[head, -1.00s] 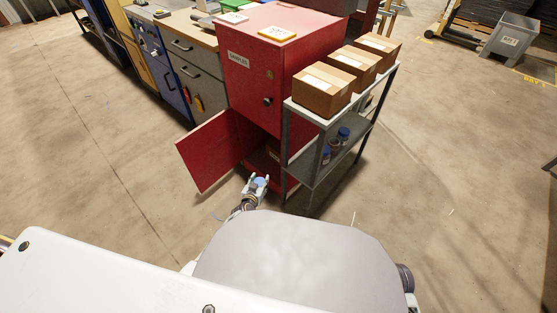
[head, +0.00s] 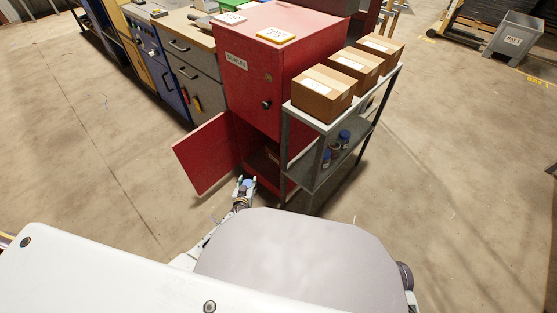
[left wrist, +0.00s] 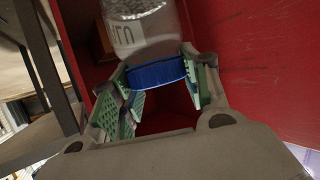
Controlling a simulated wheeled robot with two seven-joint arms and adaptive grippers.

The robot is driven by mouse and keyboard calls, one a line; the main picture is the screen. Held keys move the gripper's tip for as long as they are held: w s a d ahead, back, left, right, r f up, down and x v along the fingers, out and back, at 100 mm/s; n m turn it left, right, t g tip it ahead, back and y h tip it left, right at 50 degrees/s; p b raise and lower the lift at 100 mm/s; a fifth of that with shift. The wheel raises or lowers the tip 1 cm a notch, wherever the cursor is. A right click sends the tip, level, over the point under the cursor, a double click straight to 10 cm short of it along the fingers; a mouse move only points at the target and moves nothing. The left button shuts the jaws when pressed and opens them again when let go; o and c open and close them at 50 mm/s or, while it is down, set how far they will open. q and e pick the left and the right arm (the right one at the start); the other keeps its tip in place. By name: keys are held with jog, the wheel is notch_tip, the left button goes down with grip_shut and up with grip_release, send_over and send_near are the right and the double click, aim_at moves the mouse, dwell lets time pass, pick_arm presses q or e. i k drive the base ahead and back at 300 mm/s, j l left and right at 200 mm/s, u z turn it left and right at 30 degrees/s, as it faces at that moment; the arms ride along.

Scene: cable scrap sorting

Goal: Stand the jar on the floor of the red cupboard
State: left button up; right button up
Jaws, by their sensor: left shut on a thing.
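The jar is clear with a white label and a blue lid; in the left wrist view its body (left wrist: 145,28) lies beyond the fingers. My left gripper (head: 245,184) is shut on the jar at its blue lid (left wrist: 157,75). In the head view it is in front of the open lower compartment of the red cupboard (head: 258,85), near the inner side of the opened door (head: 205,155). The cupboard's floor is mostly hidden in the head view. My right gripper is not in view.
A grey shelf rack (head: 312,170) stands close to the right of the opening, with cardboard boxes (head: 322,92) on top and blue-lidded jars (head: 344,136) on its lower shelf. A brown box (head: 272,153) shows inside the lower compartment. The floor left of the door is clear.

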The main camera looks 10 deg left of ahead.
aim_at(262, 165)
jog(key=i, duration=0.9)
